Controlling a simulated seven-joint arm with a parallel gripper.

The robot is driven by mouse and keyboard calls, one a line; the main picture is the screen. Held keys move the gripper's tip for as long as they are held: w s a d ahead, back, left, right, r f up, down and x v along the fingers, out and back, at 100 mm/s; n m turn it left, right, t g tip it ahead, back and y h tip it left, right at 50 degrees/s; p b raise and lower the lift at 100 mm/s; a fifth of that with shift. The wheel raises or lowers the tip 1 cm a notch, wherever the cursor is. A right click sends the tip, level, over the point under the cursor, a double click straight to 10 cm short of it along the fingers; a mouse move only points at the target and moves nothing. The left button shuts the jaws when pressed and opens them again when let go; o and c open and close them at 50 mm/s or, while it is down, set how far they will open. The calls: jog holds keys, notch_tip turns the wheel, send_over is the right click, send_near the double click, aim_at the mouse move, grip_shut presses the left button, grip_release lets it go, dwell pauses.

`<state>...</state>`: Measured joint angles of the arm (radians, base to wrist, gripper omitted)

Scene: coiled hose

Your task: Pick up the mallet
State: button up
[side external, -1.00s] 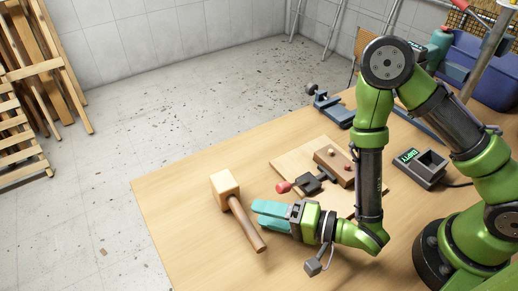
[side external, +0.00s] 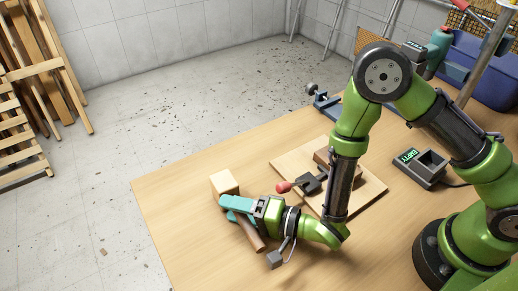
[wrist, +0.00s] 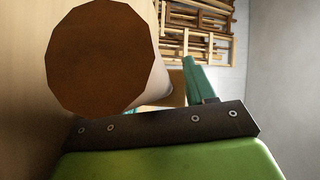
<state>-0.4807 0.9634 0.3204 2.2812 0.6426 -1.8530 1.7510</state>
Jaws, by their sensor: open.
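The mallet lies on the wooden table (side external: 175,200), with its pale block head (side external: 223,182) toward the far left and its brown handle (side external: 258,243) toward the front. My gripper (side external: 224,207) is at the handle just below the head, its teal fingers covering part of the handle in the side view. In the wrist view the round brown end of the handle (wrist: 97,58) is large and close, and one teal finger (wrist: 200,78) shows beside the handle. The gripper is open; whether a finger touches the handle is not clear.
A wooden board with a clamp (side external: 312,183) and red-tipped handle lies behind my gripper. A blue vise (side external: 328,105) is at the far edge, and a dark device with a green display (side external: 418,166) is on the right. The table's left part is clear.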

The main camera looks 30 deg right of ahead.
grip_shut()
jog(key=shift+r, duration=0.2)
notch_tip(320, 180, up, 10)
jog(key=shift+f, duration=0.1)
dwell(0.6)
jog(key=c, duration=0.5)
grip_release()
jog(key=shift+c, duration=0.2)
grip_shut()
notch_tip(320, 180, up, 9)
